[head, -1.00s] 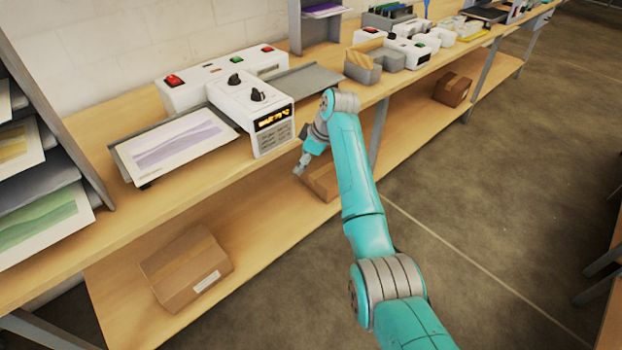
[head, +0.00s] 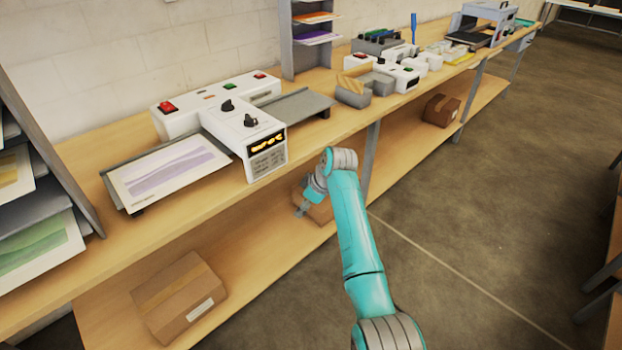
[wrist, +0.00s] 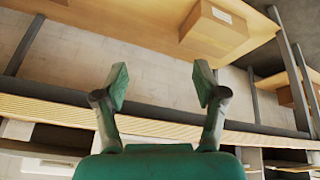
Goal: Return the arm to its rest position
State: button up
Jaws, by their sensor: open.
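My arm reaches up from the bottom of the head view and bends at its far end, in front of the workbench. My gripper (head: 302,211) is small there and hangs beside the bench edge, in front of a box on the lower shelf. In the wrist view my gripper (wrist: 161,85) shows two fingers spread well apart with nothing between them. The roll laminator (head: 222,122) is white with a red switch, dark knobs and a lit amber display. A sheet with a purple wave print (head: 170,170) lies on its left tray (head: 112,184).
The wooden bench (head: 75,250) runs along the wall. Cardboard boxes stand on its lower shelf, one at left (head: 180,298) and one at right (head: 440,110). A rack of prints (head: 45,150) is at far left. The floor (head: 480,200) to the right is open.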

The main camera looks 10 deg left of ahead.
jog(key=s+d+f+m+t, duration=0.2)
jog(key=s+d+f, duration=0.35)
jog(key=f, duration=0.45)
jog(key=s+d+f+m+t, duration=0.1)
jog(key=s+d+f+m, duration=0.2)
jog(key=s+d+f, duration=0.45)
jog(key=s+d+f+m+t+h, duration=0.15)
jog(key=s+d+f, duration=0.25)
jog(key=s, duration=0.4)
jog(key=s+d+f+m+t+h, duration=0.1)
jog(key=s+d+f+m+t, duration=0.2)
jog(key=s, duration=0.5)
jog(key=s+d+r+m+t+h, duration=0.1)
jog(key=s+d+r, duration=0.25)
jog(key=s, duration=0.65)
jog(key=s+d+r+m+t, duration=0.1)
jog(key=s+d+r+m, duration=0.2)
jog(key=s, duration=0.6)
jog(key=s+d+r+m+t, duration=0.1)
jog(key=s+r, duration=0.6)
jog(key=r, duration=0.3)
jog(key=s+d+r+m+t+h, duration=0.1)
jog(key=s+r, duration=0.7)
jog(key=r, duration=0.3)
jog(key=shift+d+t, duration=0.35)
jog(key=shift+d, duration=0.05)
